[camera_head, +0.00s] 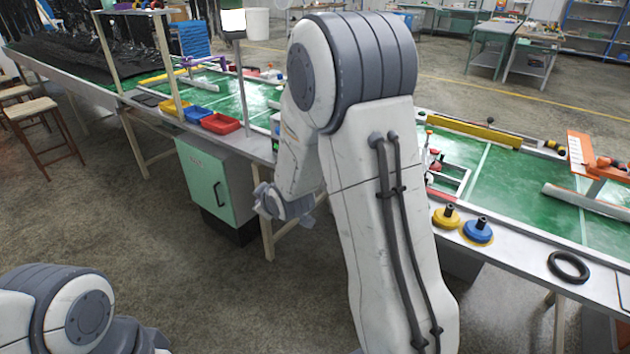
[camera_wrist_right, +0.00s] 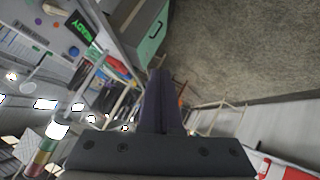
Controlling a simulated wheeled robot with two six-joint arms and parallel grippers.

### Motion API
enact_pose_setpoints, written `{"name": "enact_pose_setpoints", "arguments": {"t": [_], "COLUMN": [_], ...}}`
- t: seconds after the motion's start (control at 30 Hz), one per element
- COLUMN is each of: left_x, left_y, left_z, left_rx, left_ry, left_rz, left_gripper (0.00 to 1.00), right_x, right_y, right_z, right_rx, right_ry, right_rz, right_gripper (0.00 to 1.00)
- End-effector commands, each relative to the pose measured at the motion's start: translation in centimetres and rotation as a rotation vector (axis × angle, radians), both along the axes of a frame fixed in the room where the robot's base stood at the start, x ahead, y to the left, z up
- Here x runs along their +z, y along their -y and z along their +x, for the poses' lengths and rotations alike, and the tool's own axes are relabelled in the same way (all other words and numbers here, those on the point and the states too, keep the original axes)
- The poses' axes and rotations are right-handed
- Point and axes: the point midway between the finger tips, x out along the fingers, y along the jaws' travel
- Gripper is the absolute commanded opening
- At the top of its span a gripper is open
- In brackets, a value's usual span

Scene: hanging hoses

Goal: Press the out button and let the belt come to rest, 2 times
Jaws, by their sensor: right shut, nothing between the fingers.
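The green belt (camera_head: 490,170) runs along the long table in the head view, with its middle part hidden behind my right arm. In the right wrist view a grey control panel (camera_wrist_right: 60,35) carries a lit READY display (camera_wrist_right: 82,32) and small coloured round spots, including a blue one (camera_wrist_right: 74,51). I cannot tell which, if any, is the out button. My right gripper (camera_wrist_right: 162,80) is shut and empty, with its dark fingers together, apart from the panel. My left gripper is out of view; only part of that arm shows at lower left.
A mint cabinet (camera_head: 212,182) stands under the table edge. Red (camera_head: 221,123), blue (camera_head: 197,114) and yellow bins sit on that edge. Yellow (camera_head: 446,218) and blue (camera_head: 478,232) discs and a black ring (camera_head: 569,267) lie at right. The floor in front is open.

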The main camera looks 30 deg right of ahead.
Motion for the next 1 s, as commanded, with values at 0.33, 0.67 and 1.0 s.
{"name": "enact_pose_setpoints", "arguments": {"t": [0.33,0.67,1.0], "left_x": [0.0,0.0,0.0], "left_y": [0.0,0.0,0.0], "left_z": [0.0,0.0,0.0], "left_rx": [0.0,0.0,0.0], "left_ry": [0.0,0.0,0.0], "left_rz": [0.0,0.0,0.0], "left_gripper": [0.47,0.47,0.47], "right_x": [2.0,3.6,3.7], "right_y": [-15.8,-17.1,-16.9], "right_z": [-18.3,-32.7,-34.4], "right_rx": [0.13,0.149,0.145], "right_ry": [-0.536,-0.872,-0.915], "right_rz": [0.129,0.068,0.051], "right_gripper": [0.0,0.0,0.0]}}
